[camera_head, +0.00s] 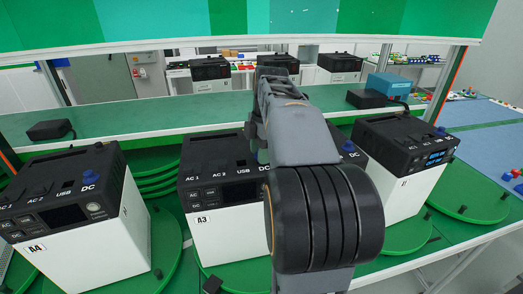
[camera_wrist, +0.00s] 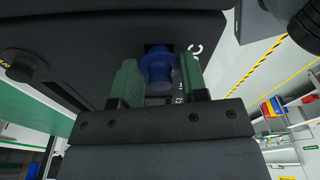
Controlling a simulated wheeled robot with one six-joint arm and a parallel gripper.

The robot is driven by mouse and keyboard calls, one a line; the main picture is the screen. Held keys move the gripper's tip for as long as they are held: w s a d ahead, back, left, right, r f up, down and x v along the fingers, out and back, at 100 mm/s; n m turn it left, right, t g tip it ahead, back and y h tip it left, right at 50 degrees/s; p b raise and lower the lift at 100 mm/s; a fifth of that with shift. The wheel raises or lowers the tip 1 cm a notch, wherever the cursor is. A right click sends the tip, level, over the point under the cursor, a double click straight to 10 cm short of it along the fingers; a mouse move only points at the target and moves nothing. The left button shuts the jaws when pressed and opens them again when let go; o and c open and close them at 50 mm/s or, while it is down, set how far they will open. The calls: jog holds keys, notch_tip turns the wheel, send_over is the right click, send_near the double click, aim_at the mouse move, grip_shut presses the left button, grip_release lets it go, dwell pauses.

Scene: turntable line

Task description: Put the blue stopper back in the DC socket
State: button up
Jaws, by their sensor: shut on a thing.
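In the wrist view my gripper (camera_wrist: 158,78) is shut on a blue stopper (camera_wrist: 159,66), held between its two green fingers. The stopper is close to a dark square opening (camera_wrist: 157,47) in a black panel (camera_wrist: 80,50); part of a white label ending in "C" shows beside it. I cannot tell whether the stopper touches or enters the opening. In the head view my arm hides the fingertips and the held stopper. The power station marked A3 (camera_head: 228,233) stands behind my arm, with AC 1, AC 2 and USB labels on its top.
Power station A4 (camera_head: 82,246) stands at left, and another station (camera_head: 405,185) at right; both sit on green turntables (camera_head: 466,203). Another blue stopper (camera_head: 347,147) shows right of my arm. A green shelf (camera_head: 190,109) runs behind, with a black box (camera_head: 50,130) on it.

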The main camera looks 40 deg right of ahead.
jog(key=shift+f, duration=0.35)
jog(key=o, duration=1)
jog(key=r, duration=0.4)
jog(key=d+r+p, duration=0.1)
jog(key=r, duration=0.8)
jog(key=shift+s+d+r+p, duration=0.15)
jog(key=shift+d+r+p, duration=0.15)
jog(key=shift+r, duration=0.1)
